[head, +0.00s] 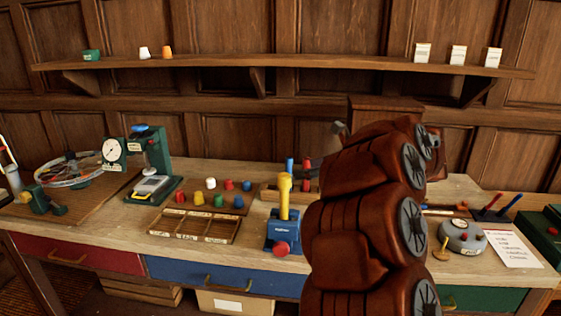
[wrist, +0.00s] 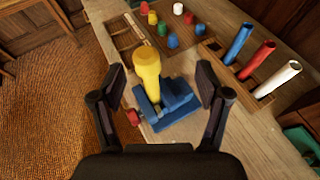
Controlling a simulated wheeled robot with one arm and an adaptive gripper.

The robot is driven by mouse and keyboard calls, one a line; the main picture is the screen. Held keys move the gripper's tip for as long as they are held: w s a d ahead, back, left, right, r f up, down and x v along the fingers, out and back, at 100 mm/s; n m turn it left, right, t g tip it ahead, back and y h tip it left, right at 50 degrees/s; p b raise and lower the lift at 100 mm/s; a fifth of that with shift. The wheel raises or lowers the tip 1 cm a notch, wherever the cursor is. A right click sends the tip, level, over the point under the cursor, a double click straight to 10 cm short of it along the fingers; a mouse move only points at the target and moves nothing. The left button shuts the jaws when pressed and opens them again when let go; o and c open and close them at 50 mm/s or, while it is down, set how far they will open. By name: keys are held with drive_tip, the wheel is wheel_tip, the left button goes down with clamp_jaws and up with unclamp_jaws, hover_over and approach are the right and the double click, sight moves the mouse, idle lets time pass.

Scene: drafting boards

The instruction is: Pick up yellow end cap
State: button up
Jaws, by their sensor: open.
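A small yellow end cap (head: 198,198) stands on a brown board among red, green, blue and white caps. In the wrist view the yellow cap (wrist: 152,18) is small, near the top edge, beyond my fingers. My gripper (wrist: 161,72) is open, its two dark fingers spread wide with nothing between them in contact. A tall yellow tube (wrist: 147,66) with a wider top stands upright in a blue vise (wrist: 172,104), below and ahead of the fingers. The tube also shows in the head view (head: 284,200). In the head view my brown arm hides the gripper's fingers.
A compartment tray (head: 195,226) lies in front of the caps. A rack of blue, red and white tubes (wrist: 262,54) stands to the right in the wrist view. A green press with a dial (head: 150,160) stands left of the caps.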

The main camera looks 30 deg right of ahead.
sight(287, 174)
drive_tip(key=shift+w+a+f+n+g+y+p, duration=0.15)
drive_tip(key=shift+w+a+f+n+y+p, duration=0.25)
drive_tip(key=shift+a+p, duration=0.2)
drive_tip(key=shift+w+a+f+n+g+y+p, duration=0.2)
drive_tip(key=shift+w+a+f+n+p, duration=0.1)
drive_tip(key=shift+w+a+p, duration=0.3)
drive_tip(key=shift+f+p+x, duration=0.2)
drive_tip(key=shift+p+x, duration=0.55)
drive_tip(key=shift+x, duration=1.25)
drive_tip(key=shift+s, duration=0.1)
drive_tip(key=shift+c, duration=0.2)
drive_tip(key=c, duration=1.2)
drive_tip(key=shift+r, duration=0.1)
